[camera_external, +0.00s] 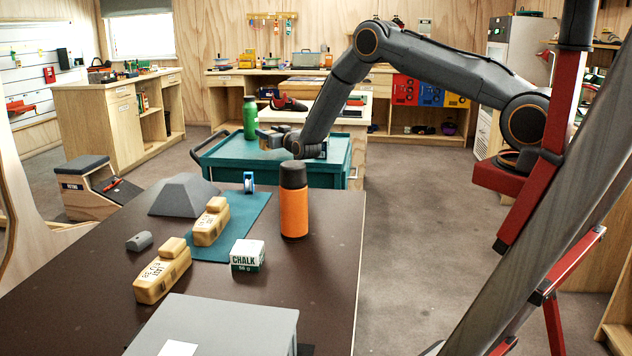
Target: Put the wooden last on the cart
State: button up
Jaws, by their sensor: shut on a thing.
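Two tan wooden lasts lie on the dark table, one (211,222) on the teal mat and one (162,272) nearer, left of the chalk box; both carry dark markings. The teal cart (335,165) stands beyond the table, with a raised rim and a black handle at its left. My gripper (268,138) is over the cart's top, well away from these two lasts. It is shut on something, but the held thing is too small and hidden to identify. I cannot tell whether that thing touches the cart.
On the dark table (300,270) are an orange bottle (294,200), a chalk box (247,255), a blue tape roll (249,182), a grey wedge-sided block (184,195) and a grey box (225,325). A green bottle (250,118) stands at the cart's back left. Open floor lies right of the table.

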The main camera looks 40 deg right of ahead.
jog(key=shift+f+p, duration=0.35)
jog(key=shift+f, duration=1.35)
jog(key=shift+f, duration=0.15)
jog(key=o, duration=1.3)
jog(key=shift+c, duration=0.2)
